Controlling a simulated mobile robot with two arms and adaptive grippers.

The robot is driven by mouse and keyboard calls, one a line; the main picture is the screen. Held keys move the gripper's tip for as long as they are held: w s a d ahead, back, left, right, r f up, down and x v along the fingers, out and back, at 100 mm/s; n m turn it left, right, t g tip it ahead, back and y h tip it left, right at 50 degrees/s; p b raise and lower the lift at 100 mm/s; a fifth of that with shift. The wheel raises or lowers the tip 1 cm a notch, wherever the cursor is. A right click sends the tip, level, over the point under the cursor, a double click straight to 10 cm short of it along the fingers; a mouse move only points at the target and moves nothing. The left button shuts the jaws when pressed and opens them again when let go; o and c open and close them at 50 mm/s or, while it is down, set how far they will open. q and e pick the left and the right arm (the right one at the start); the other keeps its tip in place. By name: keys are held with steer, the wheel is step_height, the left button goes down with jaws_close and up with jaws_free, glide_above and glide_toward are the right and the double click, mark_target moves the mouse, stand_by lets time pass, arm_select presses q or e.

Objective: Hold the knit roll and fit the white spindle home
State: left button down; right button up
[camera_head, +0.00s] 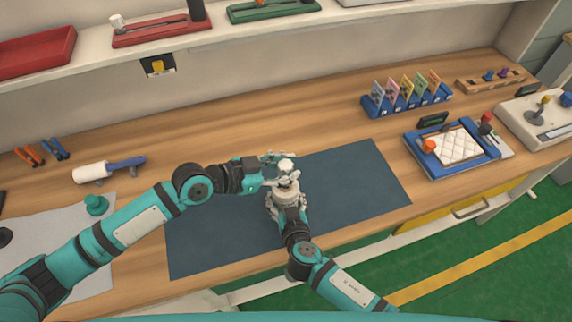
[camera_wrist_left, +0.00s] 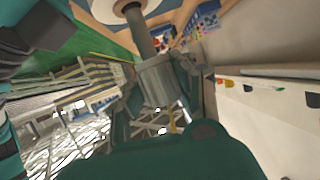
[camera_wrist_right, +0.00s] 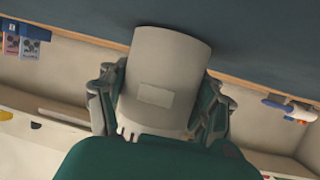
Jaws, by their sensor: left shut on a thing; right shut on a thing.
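The knit roll (camera_head: 286,189) is a pale, cream cylinder over the dark blue mat in the head view. My right gripper (camera_head: 287,207) is shut around it from the front. In the right wrist view the roll (camera_wrist_right: 165,75) looks smooth and light grey, with a faint rectangular patch, between both fingers. My left gripper (camera_head: 277,169) is shut on the white spindle (camera_head: 286,164) above the roll. In the left wrist view the spindle (camera_wrist_left: 158,80) has a thick ridged end and a thinner rod reaching to the roll's round end (camera_wrist_left: 108,10). How deep the rod sits is hidden.
The dark blue mat (camera_head: 360,175) lies on the wooden bench (camera_head: 235,130). At left are a white-headed roller tool (camera_head: 108,168) and a teal knob (camera_head: 95,205). At right are a blue tray (camera_head: 473,167) with a quilted pad and a card rack (camera_head: 408,103). A shelf runs along the back.

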mark_target(285, 186)
arm_select(q)
steer(key=shift+f, duration=2.35)
steer(key=c, duration=1)
jaws_free()
steer(key=shift+f, duration=0.1)
steer(key=shift+a, duration=0.1)
steer(key=v, duration=1.2)
arm_select(e)
steer(key=o, duration=1.2)
steer(key=shift+o, duration=0.2)
